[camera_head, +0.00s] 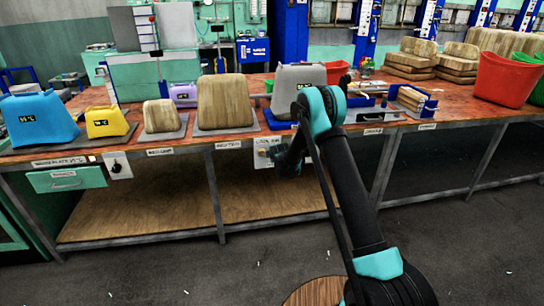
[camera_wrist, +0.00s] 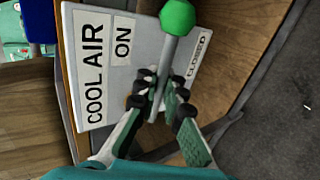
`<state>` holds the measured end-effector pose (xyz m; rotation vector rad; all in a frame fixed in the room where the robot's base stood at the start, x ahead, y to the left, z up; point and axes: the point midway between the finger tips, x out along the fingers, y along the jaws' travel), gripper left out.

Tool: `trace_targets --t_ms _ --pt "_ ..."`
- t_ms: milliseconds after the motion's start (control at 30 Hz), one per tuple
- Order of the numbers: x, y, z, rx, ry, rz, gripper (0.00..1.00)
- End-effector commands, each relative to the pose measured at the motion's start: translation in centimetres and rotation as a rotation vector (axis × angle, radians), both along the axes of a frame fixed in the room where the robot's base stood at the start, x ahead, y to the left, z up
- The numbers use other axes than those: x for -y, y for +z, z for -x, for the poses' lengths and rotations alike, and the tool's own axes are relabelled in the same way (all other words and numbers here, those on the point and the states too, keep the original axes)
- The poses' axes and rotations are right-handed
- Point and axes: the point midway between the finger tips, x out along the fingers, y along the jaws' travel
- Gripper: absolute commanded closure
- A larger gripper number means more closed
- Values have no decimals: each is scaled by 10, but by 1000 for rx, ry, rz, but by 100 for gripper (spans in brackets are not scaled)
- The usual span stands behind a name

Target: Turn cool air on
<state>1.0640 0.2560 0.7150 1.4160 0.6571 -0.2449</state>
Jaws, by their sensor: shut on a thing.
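A white panel (camera_wrist: 85,62) labelled "COOL AIR", "ON" and "CLOSED" fills the upper part of the wrist view. A grey lever (camera_wrist: 169,58) with a round green knob (camera_wrist: 177,17) stands out from it, with the knob toward the top of the picture. My gripper (camera_wrist: 163,92) is shut on the lever's stem below the knob, and its fingers hide part of the lever. In the head view the panel (camera_head: 262,152) is on the front of the workbench, and my arm and gripper partly cover that spot.
The workbench (camera_head: 130,148) carries blue, yellow, wooden and grey moulded blocks. A red bin (camera_head: 505,78) stands at its right. Another panel with a black knob (camera_head: 118,166) and a green drawer (camera_head: 66,179) are at the left front.

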Motion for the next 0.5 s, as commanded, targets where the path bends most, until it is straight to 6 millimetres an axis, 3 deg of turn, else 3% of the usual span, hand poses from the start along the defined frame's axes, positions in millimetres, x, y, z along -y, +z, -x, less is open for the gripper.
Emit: trace_targets --t_ms 267,300,367,500 --pt "0 0 1 -1 2 3 100" --pt "0 0 1 -1 1 2 91" --pt "0 0 1 -1 1 2 84" --pt "0 0 0 -1 1 2 81"
